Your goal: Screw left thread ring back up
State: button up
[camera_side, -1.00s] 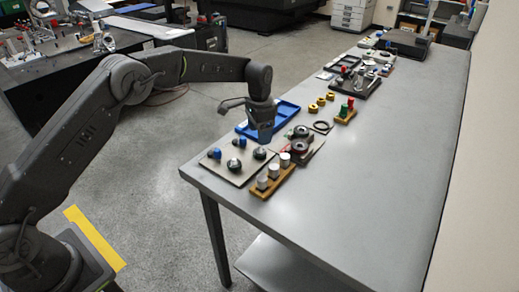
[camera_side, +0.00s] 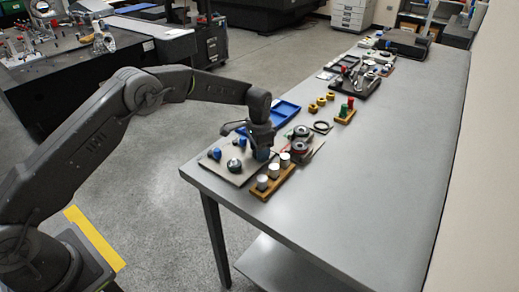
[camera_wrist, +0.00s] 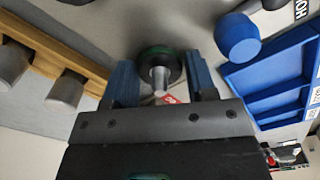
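My gripper (camera_wrist: 161,68) points down over the light plate (camera_side: 222,175) near the table's near left corner. In the wrist view its two blue fingers stand apart, one on each side of a dark, green-edged thread ring (camera_wrist: 150,53). A silver post (camera_wrist: 158,78) shows at the ring's middle. No clear grip shows; I cannot tell whether either finger touches the ring. In the side view my gripper hides this ring. Another dark ring piece (camera_side: 234,165) stands on the plate to the left, near blue-topped pieces (camera_side: 215,153).
A wooden block with several silver cylinders (camera_side: 262,183) stands close on the right. A blue tray (camera_side: 284,113) lies behind. Dark round gauges (camera_side: 300,147) stand right of my gripper. The table's right front (camera_side: 370,210) is clear.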

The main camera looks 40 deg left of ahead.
jog(key=c, duration=0.5)
jog(key=shift+c, duration=0.2)
jog(key=shift+n, duration=0.3)
jog(key=n, duration=0.4)
jog(key=shift+n, duration=0.3)
jog(key=n, duration=0.5)
jog(key=shift+n, duration=0.3)
jog(key=n, duration=0.6)
jog(key=shift+f, duration=0.15)
jog(key=n, duration=0.5)
jog(key=shift+d+n, duration=0.1)
jog(key=shift+n, duration=0.3)
